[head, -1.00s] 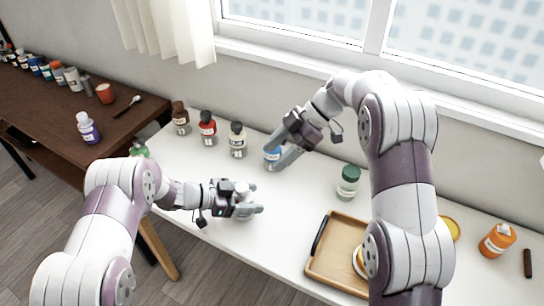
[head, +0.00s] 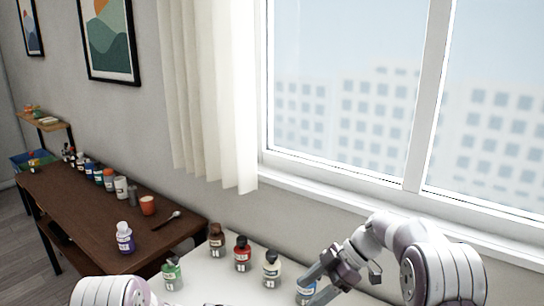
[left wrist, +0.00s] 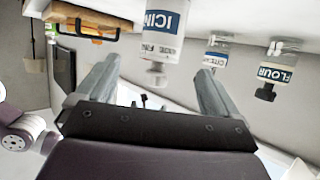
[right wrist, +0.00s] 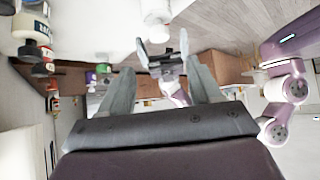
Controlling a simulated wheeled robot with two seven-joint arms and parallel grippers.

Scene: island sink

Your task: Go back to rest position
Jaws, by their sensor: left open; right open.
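My right gripper (head: 314,283) is at the lower edge of the head view, beside a blue-labelled bottle (head: 305,292) that it partly hides. In the right wrist view its two fingers (right wrist: 160,90) are spread with nothing between them. My left arm shows only at the lower left of the head view, its gripper almost wholly below the frame. In the left wrist view, which looks upside down, the left fingers (left wrist: 155,85) are apart. A white bottle with a blue label (left wrist: 163,30) appears between and beyond them; I cannot tell whether they touch it.
Green (head: 172,273), red (head: 242,253), brown (head: 217,240) and white (head: 272,269) bottles stand on the white table. A brown desk (head: 85,205) on the left holds several containers. A window (head: 345,90) is behind. A wooden tray (left wrist: 90,20) shows in the left wrist view.

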